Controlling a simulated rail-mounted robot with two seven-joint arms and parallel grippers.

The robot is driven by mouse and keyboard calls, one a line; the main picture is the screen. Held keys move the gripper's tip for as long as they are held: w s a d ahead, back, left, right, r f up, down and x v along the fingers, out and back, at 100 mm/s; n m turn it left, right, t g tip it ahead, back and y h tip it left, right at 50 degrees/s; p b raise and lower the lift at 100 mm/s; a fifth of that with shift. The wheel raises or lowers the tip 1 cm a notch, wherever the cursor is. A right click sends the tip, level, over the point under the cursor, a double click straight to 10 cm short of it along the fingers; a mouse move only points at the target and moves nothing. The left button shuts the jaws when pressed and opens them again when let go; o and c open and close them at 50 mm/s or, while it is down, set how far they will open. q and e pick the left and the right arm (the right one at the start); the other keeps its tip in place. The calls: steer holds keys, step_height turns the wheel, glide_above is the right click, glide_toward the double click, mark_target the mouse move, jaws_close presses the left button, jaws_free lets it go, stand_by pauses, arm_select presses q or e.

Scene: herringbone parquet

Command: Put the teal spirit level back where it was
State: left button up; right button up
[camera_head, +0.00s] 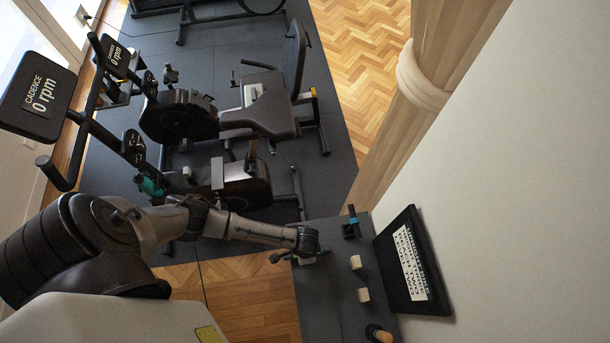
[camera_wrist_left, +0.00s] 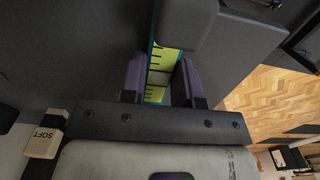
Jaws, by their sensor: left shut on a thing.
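The teal spirit level (camera_wrist_left: 154,92) shows in the left wrist view as a narrow strip with teal edges and a yellow-green face with black tick marks. It lies between the two purple fingers of my left gripper (camera_wrist_left: 161,82), which is shut on it. A dark grey rounded block (camera_wrist_left: 188,22) covers part of its far end. In the head view my left gripper (camera_head: 300,256) is at the left edge of the dark table (camera_head: 325,300), and the level is mostly hidden there. My right gripper is not in view.
On the table are a black item with a teal top (camera_head: 351,223), two pale blocks (camera_head: 355,262) and an orange-and-black round-ended item (camera_head: 377,333). A dark sign panel (camera_head: 408,262) leans at the wall. Exercise bikes (camera_head: 185,115) stand on dark mats behind.

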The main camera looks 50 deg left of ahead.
arm_select(q)
steer(key=shift+f, duration=0.3)
steer(key=o, duration=1.4)
steer(key=shift+c, duration=0.2)
steer(key=shift+r, duration=0.15)
step_height(320, 180, up, 4)
steer(key=p, duration=0.5)
steer(key=shift+r, duration=0.1)
step_height(320, 180, up, 6)
steer(key=p, duration=0.6)
steer(key=shift+f, duration=0.25)
